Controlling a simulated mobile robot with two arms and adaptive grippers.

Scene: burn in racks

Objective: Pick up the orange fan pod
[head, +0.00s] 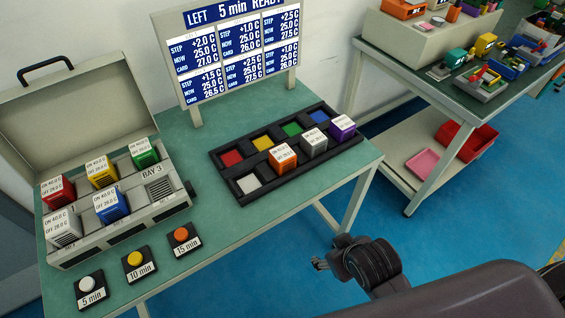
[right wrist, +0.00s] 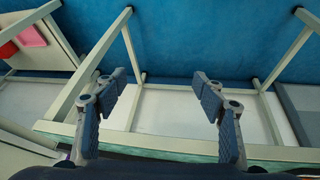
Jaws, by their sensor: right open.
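The orange fan pod (head: 283,158) is a cube with a white label on top. My right gripper (head: 322,264) is off the table's right front side, over the blue floor and well apart from the pod. In the right wrist view the right gripper (right wrist: 160,88) is open with nothing between its fingers. My left gripper is not in view.
A purple pod (head: 342,129) stands at the tray's right end. A grey case (head: 120,205) with several coloured pods is at the left, with three timer buttons (head: 134,260) before it. A display board (head: 235,55) stands behind the tray. A cluttered bench (head: 440,75) is at the right.

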